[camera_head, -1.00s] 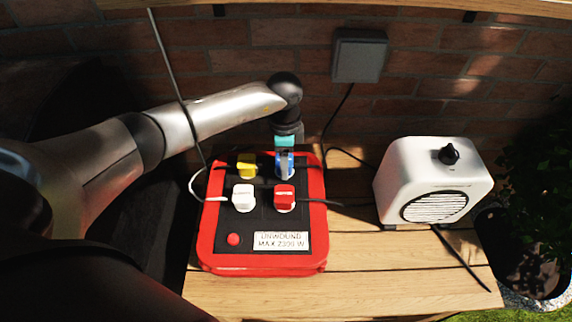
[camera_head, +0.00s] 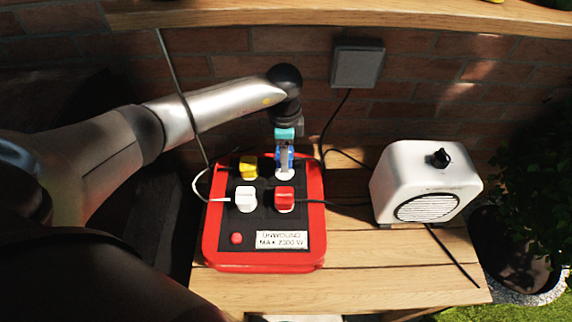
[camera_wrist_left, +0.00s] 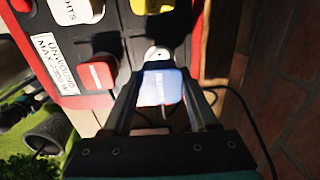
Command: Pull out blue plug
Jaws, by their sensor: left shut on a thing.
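The blue plug (camera_wrist_left: 162,87) is between the two fingers of my left gripper (camera_head: 285,158), which is shut on it above the back right of the red power box (camera_head: 211,240). A round white socket (camera_wrist_left: 157,54) shows just past the plug in the left wrist view. The plug appears raised over this socket; I cannot tell whether its pins are clear. In the head view the fingers cover much of the blue plug (camera_head: 284,163). My right gripper is not in view.
Yellow (camera_head: 249,167), white (camera_head: 244,198) and red (camera_head: 284,198) plugs sit close by on the box. A white heater (camera_head: 425,185) stands to the right. Cables run behind and beside the box. A brick wall with a grey wall box (camera_head: 357,66) is behind.

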